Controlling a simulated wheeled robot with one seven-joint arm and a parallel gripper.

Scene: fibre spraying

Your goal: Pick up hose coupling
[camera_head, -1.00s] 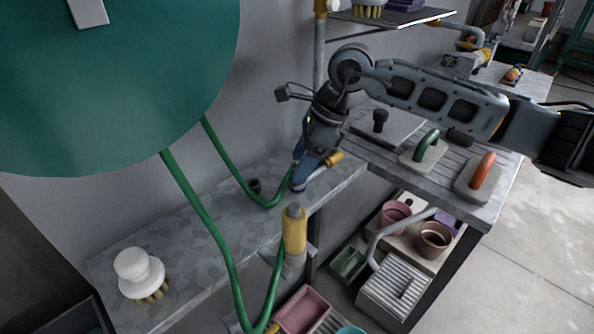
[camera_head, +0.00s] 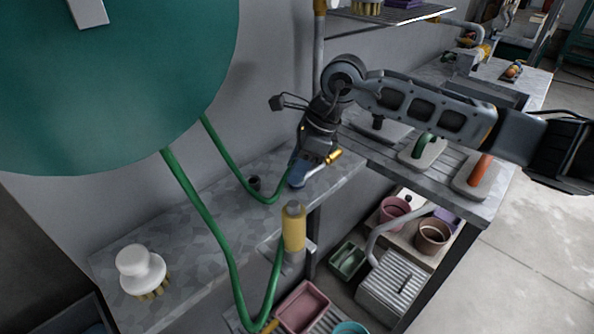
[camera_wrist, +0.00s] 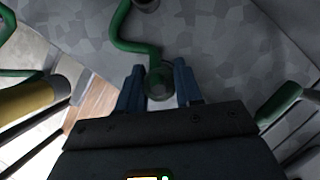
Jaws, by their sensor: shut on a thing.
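The hose coupling (camera_wrist: 158,82) is a round, dark greyish-green end piece on a green hose (camera_wrist: 125,32), seen in the wrist view between my two blue fingers. My gripper (camera_wrist: 158,76) is shut on it. In the head view my gripper (camera_head: 297,182) points down over the grey speckled bench, near its right end. The green hose (camera_head: 225,160) hangs in a loop from the big green disc and runs up to my fingers there. My fingers hide the coupling in the head view.
A white brush (camera_head: 140,268) stands at the bench's left. A yellow cylinder (camera_head: 293,230) stands upright at the bench's front edge. A small brass-coloured piece (camera_head: 333,157) shows beside my gripper. A slatted table (camera_head: 450,190) with green- and orange-handled tools is at right. Bins lie below.

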